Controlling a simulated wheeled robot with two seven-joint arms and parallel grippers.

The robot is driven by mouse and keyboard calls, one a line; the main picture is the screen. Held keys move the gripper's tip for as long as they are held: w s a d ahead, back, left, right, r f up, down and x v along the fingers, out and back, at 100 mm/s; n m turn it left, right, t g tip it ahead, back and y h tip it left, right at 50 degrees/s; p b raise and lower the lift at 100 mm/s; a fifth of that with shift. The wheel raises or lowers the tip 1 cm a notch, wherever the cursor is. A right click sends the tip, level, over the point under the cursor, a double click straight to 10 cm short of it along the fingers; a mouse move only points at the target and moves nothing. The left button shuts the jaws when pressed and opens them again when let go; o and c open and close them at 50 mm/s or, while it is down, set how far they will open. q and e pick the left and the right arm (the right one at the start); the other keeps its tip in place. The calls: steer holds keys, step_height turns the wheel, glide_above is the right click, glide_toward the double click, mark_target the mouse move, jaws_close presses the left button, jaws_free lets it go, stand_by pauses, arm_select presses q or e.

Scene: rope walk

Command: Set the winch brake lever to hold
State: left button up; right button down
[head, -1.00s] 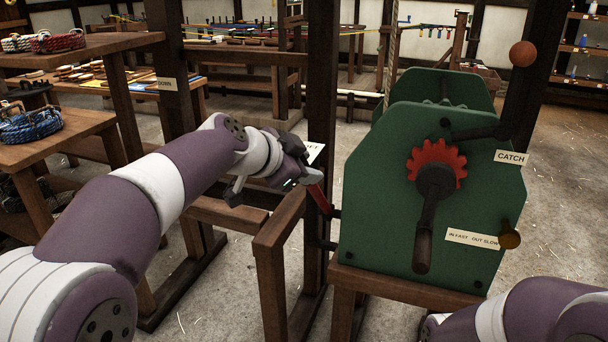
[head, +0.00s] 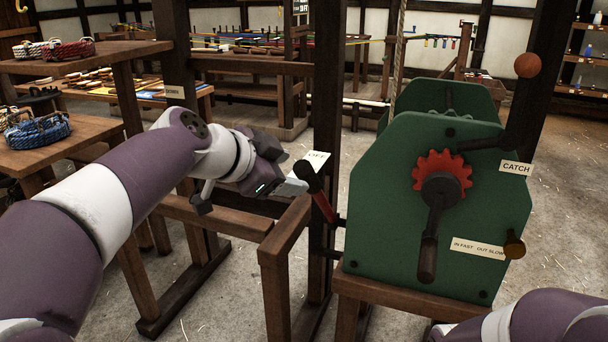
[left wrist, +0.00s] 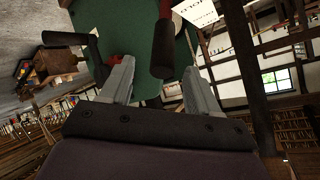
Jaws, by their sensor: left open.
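The brake lever (head: 323,204) has a red shaft and a black grip. It stands at the left side of the green winch (head: 390,225) and leans up and to the left. My right gripper is out of view.
The winch has a red gear (head: 442,174), a crank (head: 431,240), a CATCH tag (head: 516,168) and an IN FAST OUT SLOW tag (head: 478,247). A dark post (head: 326,100) rises behind the lever. Wooden rails (head: 285,235) lie below my left gripper. Benches with rope coils (head: 38,130) are at left.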

arm_select(q)
steer(key=v, duration=0.5)
steer(key=shift+a, duration=0.1)
